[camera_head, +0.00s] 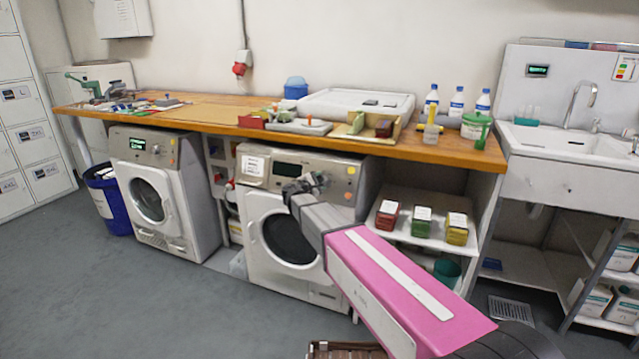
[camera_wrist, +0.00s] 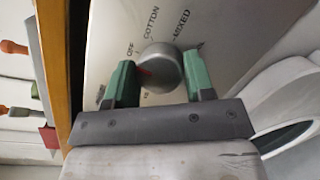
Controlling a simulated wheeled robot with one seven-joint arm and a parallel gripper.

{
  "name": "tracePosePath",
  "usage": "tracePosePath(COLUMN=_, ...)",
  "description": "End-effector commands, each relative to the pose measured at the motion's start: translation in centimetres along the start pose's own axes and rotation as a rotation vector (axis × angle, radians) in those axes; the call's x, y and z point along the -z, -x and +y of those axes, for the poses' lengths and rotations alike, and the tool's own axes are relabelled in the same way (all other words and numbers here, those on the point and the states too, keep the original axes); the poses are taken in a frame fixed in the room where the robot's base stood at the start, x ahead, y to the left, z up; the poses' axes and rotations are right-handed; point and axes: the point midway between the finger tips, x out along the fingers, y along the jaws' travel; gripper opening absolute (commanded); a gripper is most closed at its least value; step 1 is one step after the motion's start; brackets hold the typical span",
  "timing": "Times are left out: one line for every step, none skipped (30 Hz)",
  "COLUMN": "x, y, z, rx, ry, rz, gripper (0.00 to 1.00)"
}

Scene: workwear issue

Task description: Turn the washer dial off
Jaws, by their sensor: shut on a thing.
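The washer with my gripper at it is the right one (camera_head: 262,205), its front panel facing me. In the wrist view its dial (camera_wrist: 163,66) is a round grey knob with a red mark at its left side. Printed words around it include OFF, COTTON and MIXED. The red mark points left, a little below the word OFF; its exact setting is hard to tell. My gripper (camera_wrist: 160,72) has its two green fingers on either side of the knob, shut on it. In the head view my gripper (camera_head: 308,184) is at the panel's right part and hides the dial.
A second washer (camera_head: 150,200) with a lit display stands to the left, beside a blue bin (camera_head: 108,200). A wooden worktop (camera_head: 205,115) with tools and bottles runs above both washers. Shelves with small boxes (camera_head: 422,221) stand close on the right. Floor in front is clear at left.

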Motion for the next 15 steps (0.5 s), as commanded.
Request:
tracePosePath(x=0.04, y=0.01, z=0.17, rx=-0.004, ry=0.001, rz=0.001, gripper=0.25)
tracePosePath(x=0.04, y=0.01, z=0.17, rx=-0.004, ry=0.001, rz=0.001, gripper=0.25)
tracePosePath(x=0.03, y=0.01, z=0.17, rx=-0.005, ry=0.001, rz=0.001, gripper=0.25)
tracePosePath(x=0.03, y=0.01, z=0.18, rx=-0.005, ry=0.001, rz=0.001, gripper=0.25)
tracePosePath(x=0.03, y=0.01, z=0.18, rx=-0.005, ry=0.002, rz=0.001, gripper=0.25)
tracePosePath(x=0.03, y=0.01, z=0.18, rx=-0.005, ry=0.002, rz=0.001, gripper=0.25)
tracePosePath(x=0.03, y=0.01, z=0.18, rx=-0.005, ry=0.002, rz=0.001, gripper=0.56)
tracePosePath(x=0.03, y=0.00, z=0.17, rx=-0.005, ry=0.002, rz=0.001, gripper=0.65)
tracePosePath(x=0.03, y=0.00, z=0.16, rx=-0.004, ry=0.002, rz=0.000, gripper=0.73)
tracePosePath(x=0.03, y=0.00, z=0.14, rx=-0.004, ry=0.002, rz=0.000, gripper=0.73)
tracePosePath(x=0.02, y=0.00, z=0.13, rx=-0.004, ry=0.002, rz=0.000, gripper=0.73)
tracePosePath(x=0.02, y=0.00, z=0.12, rx=-0.003, ry=0.002, rz=0.000, gripper=0.73)
tracePosePath(x=0.02, y=0.00, z=0.10, rx=-0.003, ry=0.002, rz=0.000, gripper=0.73)
tracePosePath(x=0.02, y=0.00, z=0.10, rx=-0.003, ry=0.002, rz=0.000, gripper=0.73)
tracePosePath(x=0.01, y=0.00, z=0.09, rx=-0.003, ry=0.002, rz=0.000, gripper=0.73)
